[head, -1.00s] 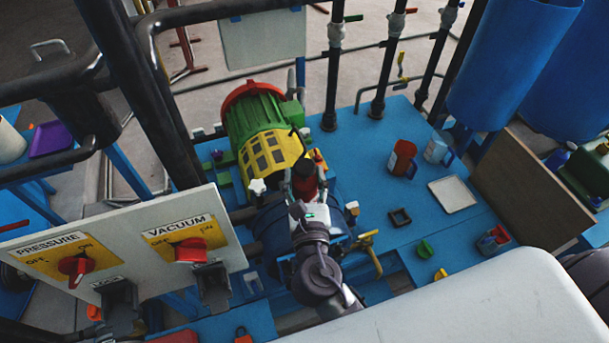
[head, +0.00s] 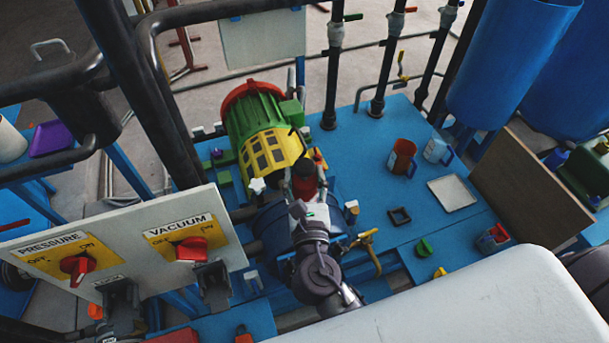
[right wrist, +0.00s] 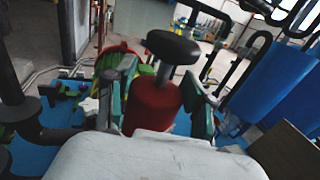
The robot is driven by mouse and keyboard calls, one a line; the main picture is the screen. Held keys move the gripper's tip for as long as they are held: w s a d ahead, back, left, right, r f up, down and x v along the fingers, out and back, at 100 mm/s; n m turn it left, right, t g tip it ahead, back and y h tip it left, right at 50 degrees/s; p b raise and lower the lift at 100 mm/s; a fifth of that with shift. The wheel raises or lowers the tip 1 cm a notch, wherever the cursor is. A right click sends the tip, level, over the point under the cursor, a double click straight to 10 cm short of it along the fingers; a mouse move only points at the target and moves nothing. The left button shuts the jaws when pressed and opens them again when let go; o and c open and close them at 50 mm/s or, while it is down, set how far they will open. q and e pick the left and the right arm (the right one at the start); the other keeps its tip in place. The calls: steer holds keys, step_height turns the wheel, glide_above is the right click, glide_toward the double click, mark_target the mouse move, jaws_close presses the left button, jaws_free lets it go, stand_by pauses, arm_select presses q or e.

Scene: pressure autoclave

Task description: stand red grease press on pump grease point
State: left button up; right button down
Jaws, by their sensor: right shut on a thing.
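The red grease press (head: 304,187) is between the fingers of my right gripper (head: 303,178), over the blue pump body (head: 271,228). In the right wrist view, my right gripper (right wrist: 154,100) is shut on the red body of the press (right wrist: 151,108). A grey stem and a round black knob (right wrist: 174,46) rise from its top, leaning slightly right. The pump's grease point is hidden behind my gripper and arm, so I cannot tell whether the press touches it. My left gripper is not in view.
The green motor (head: 250,115) with its yellow guard (head: 271,156) is just behind. A yellow-handled valve (head: 366,240) stands close on the right. The switch panel (head: 130,245) is at left. Red and white mugs, a square tray (head: 452,193) and a small dark frame lie on the blue deck.

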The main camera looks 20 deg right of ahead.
steer(key=shift+f+b, duration=1.1)
steer(key=shift+f, duration=0.2)
steer(key=shift+c, duration=1.6)
jaws_free()
steer(key=shift+f, duration=0.1)
steer(key=v, duration=1.2)
